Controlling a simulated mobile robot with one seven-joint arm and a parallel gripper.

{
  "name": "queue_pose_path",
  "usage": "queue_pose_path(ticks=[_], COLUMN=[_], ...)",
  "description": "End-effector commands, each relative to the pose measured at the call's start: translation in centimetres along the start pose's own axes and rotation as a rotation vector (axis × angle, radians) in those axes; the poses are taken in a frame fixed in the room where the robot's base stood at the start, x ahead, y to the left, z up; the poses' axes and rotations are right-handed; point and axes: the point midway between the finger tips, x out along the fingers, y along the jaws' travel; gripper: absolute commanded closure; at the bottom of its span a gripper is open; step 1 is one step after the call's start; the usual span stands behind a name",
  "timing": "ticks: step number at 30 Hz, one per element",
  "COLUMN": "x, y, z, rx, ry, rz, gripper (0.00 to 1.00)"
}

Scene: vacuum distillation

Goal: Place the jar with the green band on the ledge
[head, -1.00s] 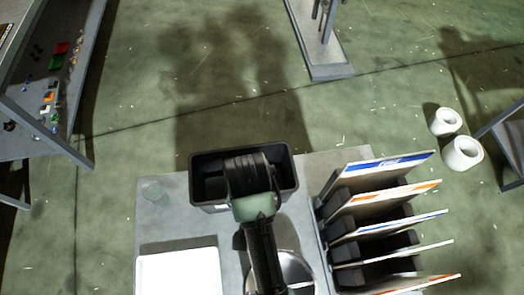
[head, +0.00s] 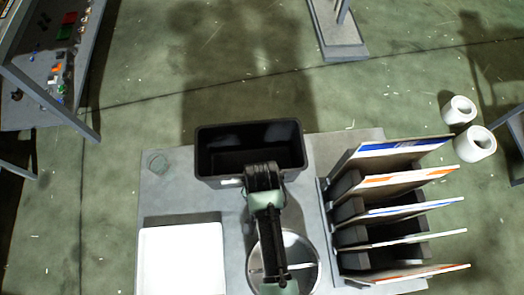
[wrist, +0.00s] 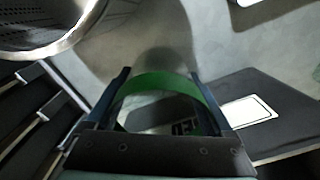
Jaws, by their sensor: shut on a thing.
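My gripper (wrist: 159,73) shows in the wrist view, its two fingers on either side of a clear jar with a green band (wrist: 160,83). It is shut on the jar. The band curves between the fingers, and dark lettering, partly cut off, shows below it. The jar's lower part is hard to make out. In the head view, my arm reaches over the grey table near the black bin's front edge and hides the gripper and jar. I cannot tell which surface is the ledge.
The black bin (head: 204,160) stands at the table's far edge. A round metal pan (head: 308,262), a white tray (head: 180,260) and a rack of upright panels (head: 395,210) are nearby. A small clear item (head: 157,162) sits at the table's far left corner.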

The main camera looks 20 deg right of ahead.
Motion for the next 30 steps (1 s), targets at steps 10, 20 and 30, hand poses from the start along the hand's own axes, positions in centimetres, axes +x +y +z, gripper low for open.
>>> queue_pose_path(ticks=[10,20,30], x=[2.5,2.9,2.2], y=[0.0,0.0,0.0], z=[-0.1,0.0,-0.1], rx=[-0.001,-0.001,-0.001], ry=[0.002,0.0,0.002], rz=[-0.001,0.0,-0.001], gripper=[0.79,0.0,0.0])
